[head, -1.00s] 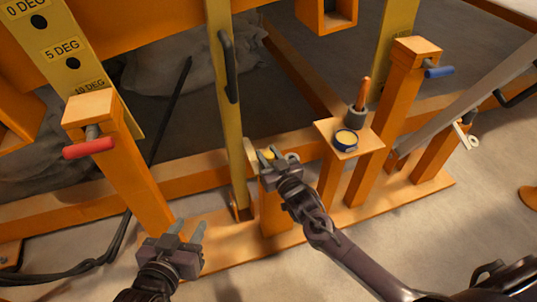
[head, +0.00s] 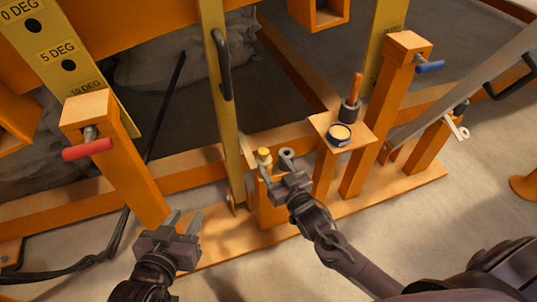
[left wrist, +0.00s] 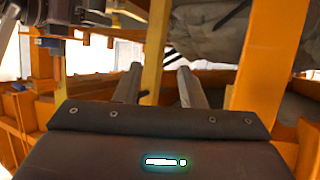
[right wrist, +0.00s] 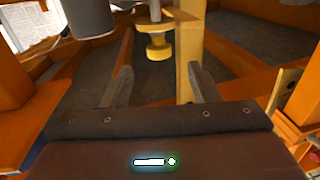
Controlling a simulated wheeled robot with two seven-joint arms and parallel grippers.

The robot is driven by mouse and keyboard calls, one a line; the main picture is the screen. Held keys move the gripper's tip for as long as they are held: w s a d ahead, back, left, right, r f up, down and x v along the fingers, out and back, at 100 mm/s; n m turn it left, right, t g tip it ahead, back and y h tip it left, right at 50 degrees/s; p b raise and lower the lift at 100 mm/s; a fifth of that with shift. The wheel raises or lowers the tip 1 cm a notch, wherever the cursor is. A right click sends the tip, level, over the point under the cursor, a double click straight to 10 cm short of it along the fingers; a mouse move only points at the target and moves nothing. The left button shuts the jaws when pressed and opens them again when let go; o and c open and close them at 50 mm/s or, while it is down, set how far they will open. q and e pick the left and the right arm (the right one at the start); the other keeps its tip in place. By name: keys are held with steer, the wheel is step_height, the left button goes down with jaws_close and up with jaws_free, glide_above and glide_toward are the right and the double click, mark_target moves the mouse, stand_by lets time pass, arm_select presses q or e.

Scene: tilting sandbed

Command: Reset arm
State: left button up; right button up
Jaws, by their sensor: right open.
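My right gripper (head: 278,168) is open and empty, just short of a small yellow knob (head: 265,157) by the foot of the yellow upright bar. In the right wrist view the yellow knob (right wrist: 158,48) shows beyond and between the two spread fingers, apart from them. The yellow upright bar (head: 222,110) carries a black handle (head: 222,62). My left gripper (head: 185,220) is open and empty, low in front of the orange base beam. Its fingers (left wrist: 158,85) stand apart in the left wrist view. Which part the task calls the arm is not clear.
Orange posts carry a red handle (head: 88,150) at left and a blue handle (head: 430,67) at right. A small orange shelf (head: 325,124) holds a round tin (head: 340,134) and a cup with an orange-handled tool (head: 355,90). A sloping grey bar (head: 455,85) stands right.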

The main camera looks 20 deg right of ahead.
steer(key=shift+s+d, duration=0.1)
steer(key=shift+s, duration=0.35)
